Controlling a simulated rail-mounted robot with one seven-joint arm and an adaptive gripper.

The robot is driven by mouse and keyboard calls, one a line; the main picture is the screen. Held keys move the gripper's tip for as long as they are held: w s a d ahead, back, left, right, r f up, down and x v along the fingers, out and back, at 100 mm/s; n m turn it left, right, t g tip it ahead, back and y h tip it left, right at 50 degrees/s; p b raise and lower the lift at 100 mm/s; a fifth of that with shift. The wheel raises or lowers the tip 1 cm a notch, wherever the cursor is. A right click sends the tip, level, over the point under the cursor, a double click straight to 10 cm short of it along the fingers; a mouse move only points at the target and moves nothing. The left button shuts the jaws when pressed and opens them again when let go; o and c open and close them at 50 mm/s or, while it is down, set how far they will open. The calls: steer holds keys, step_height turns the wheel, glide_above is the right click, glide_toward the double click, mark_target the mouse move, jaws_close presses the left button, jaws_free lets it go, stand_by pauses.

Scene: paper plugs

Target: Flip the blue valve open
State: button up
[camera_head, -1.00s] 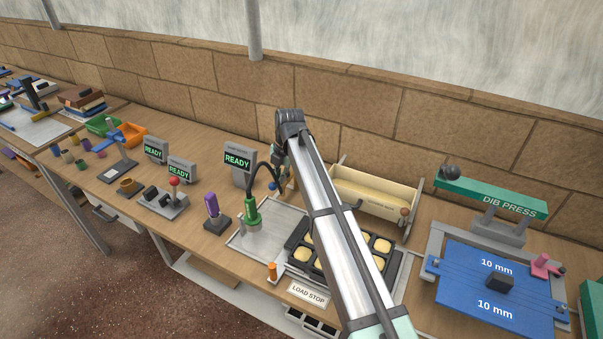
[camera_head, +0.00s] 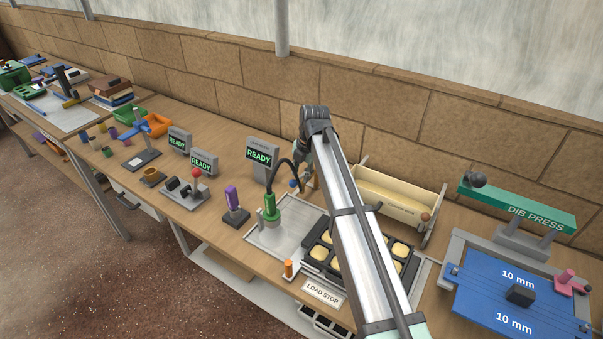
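A small round blue piece (camera_head: 293,183) shows low beside my gripper, right of the tall READY display; it may be the blue valve's handle, but it is too small to tell its position. My gripper (camera_head: 304,182) points down at the back of the bench, close to this blue piece; whether they touch cannot be seen. My arm hides part of the gripper, and its fingers are too small and dark to read. A larger blue piece (camera_head: 156,125) sits on a grey stand farther left.
A green nozzle (camera_head: 269,207) on a black hose stands over a metal tray (camera_head: 262,239), left of my arm. A black tray of yellow pieces (camera_head: 320,253) is partly behind my arm.

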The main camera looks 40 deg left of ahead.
step_height(320, 180, up, 11)
steer(key=d, duration=0.2)
steer(key=shift+w+d+r, duration=0.15)
steer(key=shift+r, duration=0.05)
stand_by(0.4)
